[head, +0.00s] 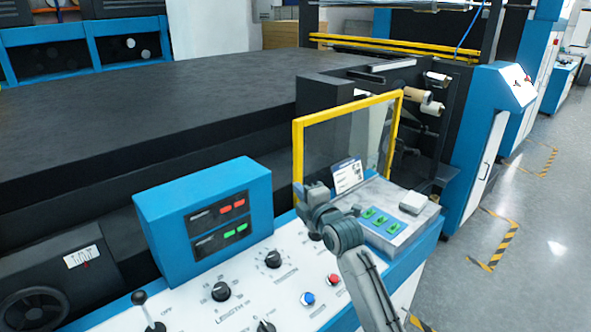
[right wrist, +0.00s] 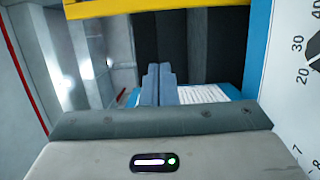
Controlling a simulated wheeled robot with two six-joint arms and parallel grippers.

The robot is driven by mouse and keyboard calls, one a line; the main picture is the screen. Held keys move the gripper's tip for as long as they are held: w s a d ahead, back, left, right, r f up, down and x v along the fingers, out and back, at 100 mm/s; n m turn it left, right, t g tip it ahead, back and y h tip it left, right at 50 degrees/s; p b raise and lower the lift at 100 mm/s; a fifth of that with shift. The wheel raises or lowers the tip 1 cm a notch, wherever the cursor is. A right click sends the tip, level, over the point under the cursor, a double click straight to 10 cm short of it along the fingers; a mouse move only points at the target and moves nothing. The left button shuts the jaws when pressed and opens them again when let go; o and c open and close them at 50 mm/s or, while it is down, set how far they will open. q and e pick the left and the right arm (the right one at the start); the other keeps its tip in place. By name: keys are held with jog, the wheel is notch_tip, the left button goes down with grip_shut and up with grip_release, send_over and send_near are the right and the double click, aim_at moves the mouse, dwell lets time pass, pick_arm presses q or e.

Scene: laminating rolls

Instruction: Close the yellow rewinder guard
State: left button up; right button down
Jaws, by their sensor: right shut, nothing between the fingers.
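The yellow rewinder guard (head: 347,107) is a yellow frame around a clear panel. In the head view it stands upright behind the control panel, in front of the dark rewinder. A yellow bar of it crosses the top of the right wrist view (right wrist: 150,8). My right gripper (head: 299,190) is at the lower end of the guard's left post, partly covering it; I cannot tell if they touch. In the right wrist view its fingers (right wrist: 158,86) are together with nothing between them. My left gripper is not in view.
A white control panel (head: 245,290) with knobs and buttons lies below my right arm. A blue display box (head: 205,215) stands left of it. A grey button box (head: 385,225) with a small card sits right of the gripper. Open floor (head: 540,240) lies at the right.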

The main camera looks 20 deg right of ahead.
aim_at(297, 173)
jog(key=w+p, duration=0.1)
jog(key=w, duration=0.2)
jog(key=w+d+p, duration=0.1)
jog(key=w, duration=0.2)
jog(key=w+d+p, duration=0.1)
jog(key=w+p, duration=0.1)
jog(key=w, duration=0.1)
jog(key=shift+d+r, duration=0.1)
jog(key=shift+d, duration=0.4)
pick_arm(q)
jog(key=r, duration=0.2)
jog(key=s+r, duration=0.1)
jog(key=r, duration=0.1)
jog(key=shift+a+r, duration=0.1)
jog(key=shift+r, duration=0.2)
